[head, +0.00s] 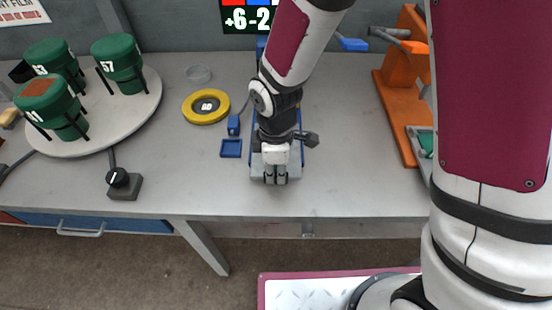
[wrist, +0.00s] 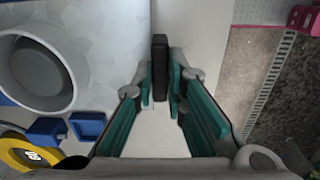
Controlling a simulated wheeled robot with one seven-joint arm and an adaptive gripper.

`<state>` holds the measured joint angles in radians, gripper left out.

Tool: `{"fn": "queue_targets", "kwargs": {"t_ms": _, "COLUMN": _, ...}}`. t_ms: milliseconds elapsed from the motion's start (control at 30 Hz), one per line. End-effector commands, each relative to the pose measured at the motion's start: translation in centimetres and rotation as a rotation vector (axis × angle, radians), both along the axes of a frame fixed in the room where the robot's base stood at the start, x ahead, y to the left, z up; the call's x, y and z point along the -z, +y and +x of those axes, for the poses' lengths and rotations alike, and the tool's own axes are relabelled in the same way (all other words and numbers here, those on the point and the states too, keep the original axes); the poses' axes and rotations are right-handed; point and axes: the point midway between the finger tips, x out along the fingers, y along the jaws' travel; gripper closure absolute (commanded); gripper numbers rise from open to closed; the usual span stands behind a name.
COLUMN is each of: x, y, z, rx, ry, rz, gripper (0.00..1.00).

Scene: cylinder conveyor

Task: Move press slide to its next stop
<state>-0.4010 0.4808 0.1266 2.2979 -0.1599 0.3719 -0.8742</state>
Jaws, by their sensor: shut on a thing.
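The press (head: 298,172) is a light grey base with blue uprights at the middle of the bench, mostly hidden by my arm in the head view. My gripper (head: 275,175) points down over its front end. In the wrist view my gripper (wrist: 161,95) has its teal-padded fingers closed on a narrow dark upright handle (wrist: 160,65), apparently the press slide's handle. A grey round cup (wrist: 40,70) stands left of the fingers in the wrist view. The slide's track and stop marks cannot be made out.
A yellow ring weight (head: 206,121), a blue block (head: 233,125) and a small blue tray (head: 231,148) lie left of the press. Green canisters stand on a round turntable (head: 110,130) at left. An orange fixture (head: 393,110) stands at right. Bench between is clear.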

Motion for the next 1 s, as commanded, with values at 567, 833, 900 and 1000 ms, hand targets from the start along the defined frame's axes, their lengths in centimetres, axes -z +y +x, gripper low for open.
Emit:
{"fn": "queue_targets", "kwargs": {"t_ms": 567, "x": 0.0, "y": 0.0, "z": -1.4, "rx": -0.001, "ry": 0.005, "rz": -0.002, "gripper": 1.0}}
{"fn": "queue_targets", "kwargs": {"t_ms": 833, "x": 0.0, "y": 0.0, "z": -1.3, "rx": -0.001, "ry": 0.004, "rz": -0.002, "gripper": 0.68}}
{"fn": "queue_targets", "kwargs": {"t_ms": 900, "x": 0.0, "y": 0.0, "z": -1.2, "rx": 0.0, "ry": 0.003, "rz": -0.001, "gripper": 0.68}}
{"fn": "queue_targets", "kwargs": {"t_ms": 1000, "x": 0.0, "y": 0.0, "z": -1.2, "rx": 0.0, "ry": 0.001, "rz": -0.001, "gripper": 0.68}}
